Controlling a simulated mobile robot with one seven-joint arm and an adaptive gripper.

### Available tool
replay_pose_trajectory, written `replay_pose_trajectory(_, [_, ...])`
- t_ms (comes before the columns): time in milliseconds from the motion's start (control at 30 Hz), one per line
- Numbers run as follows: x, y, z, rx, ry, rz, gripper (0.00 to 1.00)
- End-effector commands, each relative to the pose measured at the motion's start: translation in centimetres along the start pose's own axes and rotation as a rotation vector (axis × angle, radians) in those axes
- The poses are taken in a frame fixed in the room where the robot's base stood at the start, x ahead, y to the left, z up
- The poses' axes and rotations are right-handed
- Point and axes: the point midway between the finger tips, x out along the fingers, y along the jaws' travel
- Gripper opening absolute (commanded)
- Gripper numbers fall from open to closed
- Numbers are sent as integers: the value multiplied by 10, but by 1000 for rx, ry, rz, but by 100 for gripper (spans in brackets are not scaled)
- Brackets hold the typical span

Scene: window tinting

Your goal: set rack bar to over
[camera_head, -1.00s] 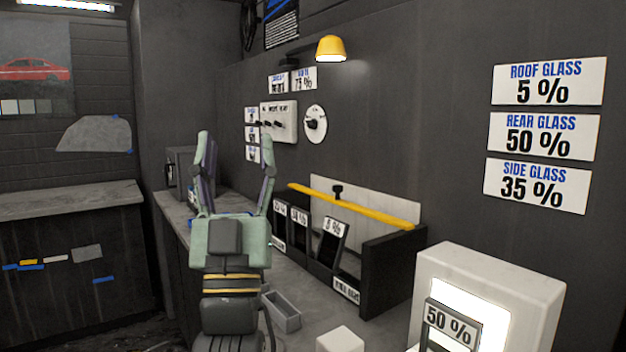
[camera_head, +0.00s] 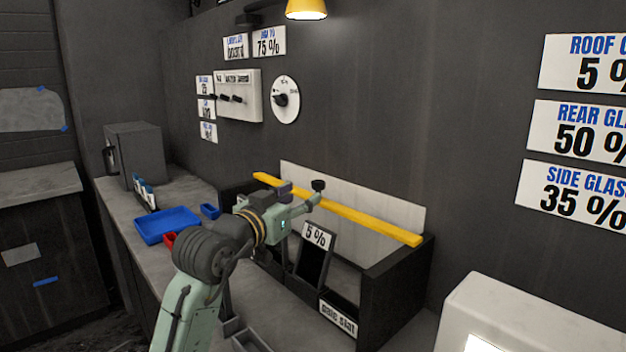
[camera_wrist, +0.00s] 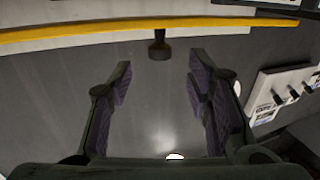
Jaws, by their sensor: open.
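The rack bar is a long yellow bar (camera_head: 365,218) lying along the black rack (camera_head: 392,290) on the bench; in the wrist view the yellow bar (camera_wrist: 80,32) crosses the top. A black knob (camera_head: 318,185) stands on the bar, and the knob (camera_wrist: 159,45) hangs from the bar in the wrist view. My gripper (camera_head: 303,196) is open, close to the knob. In the wrist view my gripper's fingers (camera_wrist: 160,70) are spread, with the knob centred just beyond the tips and nothing between them. My arm hides part of the rack and the bar's middle-left.
A 5 % film card (camera_head: 316,236) stands in the rack. A blue tray (camera_head: 168,226) and a grey box (camera_head: 135,153) are on the bench to the left. A white lit box (camera_head: 500,310) stands at the right. A yellow lamp (camera_head: 306,8) hangs above.

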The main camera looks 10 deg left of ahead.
Motion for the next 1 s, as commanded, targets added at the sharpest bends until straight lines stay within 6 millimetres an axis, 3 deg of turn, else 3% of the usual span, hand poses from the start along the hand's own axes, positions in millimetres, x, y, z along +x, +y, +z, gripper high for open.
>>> replay_pose_trajectory(200, [43, 1, -5, 2, 0, 0, 45])
replay_pose_trajectory(433, [78, 0, -4, 2, 1, 0, 45])
replay_pose_trajectory(600, [89, 0, -2, 2, 2, -1, 45])
replay_pose_trajectory(867, [90, 0, -1, 2, 3, -2, 45])
replay_pose_trajectory(1000, [90, 0, -1, 2, 3, -2, 37])
